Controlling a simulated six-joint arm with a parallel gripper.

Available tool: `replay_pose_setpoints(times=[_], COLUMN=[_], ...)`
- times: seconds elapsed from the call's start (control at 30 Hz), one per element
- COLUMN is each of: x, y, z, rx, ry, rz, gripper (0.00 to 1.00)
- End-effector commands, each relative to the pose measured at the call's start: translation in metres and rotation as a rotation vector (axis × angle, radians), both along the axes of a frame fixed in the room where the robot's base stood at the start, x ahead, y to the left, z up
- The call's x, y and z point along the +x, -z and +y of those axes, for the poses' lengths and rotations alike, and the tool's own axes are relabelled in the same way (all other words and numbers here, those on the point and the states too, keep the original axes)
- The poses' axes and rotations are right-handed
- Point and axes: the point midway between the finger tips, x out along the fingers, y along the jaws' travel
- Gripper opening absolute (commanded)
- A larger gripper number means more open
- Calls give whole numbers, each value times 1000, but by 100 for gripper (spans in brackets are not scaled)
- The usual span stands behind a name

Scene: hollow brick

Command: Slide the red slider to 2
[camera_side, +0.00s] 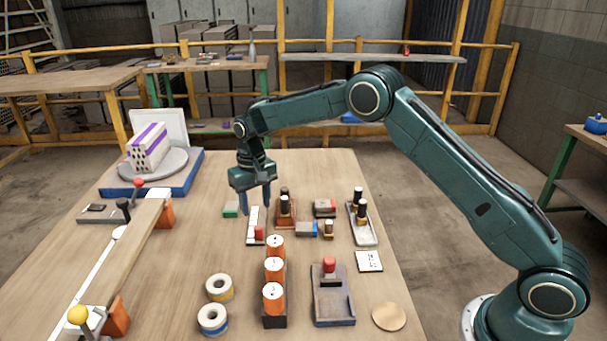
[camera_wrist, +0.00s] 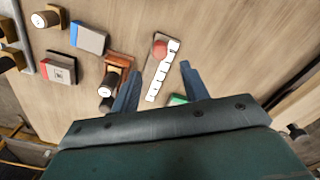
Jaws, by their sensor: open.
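The red slider knob (camera_side: 258,233) sits at the near end of a narrow white scale strip (camera_side: 252,222) on the table. In the wrist view the red knob (camera_wrist: 160,49) is at the upper end of the marked strip (camera_wrist: 155,88). The scale's digits are too small to read surely. My gripper (camera_side: 256,207) is open and empty, pointing down over the strip. In the wrist view its fingertips (camera_wrist: 162,70) appear on either side of the strip, with the knob just beyond them. I cannot tell whether the fingers touch the strip.
A green block (camera_side: 231,209) lies just left of the strip. An orange-based piece with a black knob (camera_side: 285,211) and a blue-grey block (camera_side: 307,229) stand close to its right. Orange cylinders (camera_side: 274,270) stand in front. A long wooden ramp (camera_side: 120,250) is at left.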

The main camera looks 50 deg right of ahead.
Motion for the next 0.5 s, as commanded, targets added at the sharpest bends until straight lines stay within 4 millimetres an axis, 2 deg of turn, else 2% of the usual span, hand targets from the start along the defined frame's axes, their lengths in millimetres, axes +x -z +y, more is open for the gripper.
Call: replay_pose_setpoints(times=[0.3, 0.5], x=[0, 0], y=[50, 72], z=[0, 0], rx=[-1, 0], ry=[0, 0], rz=[2, 0], gripper=[45, 45])
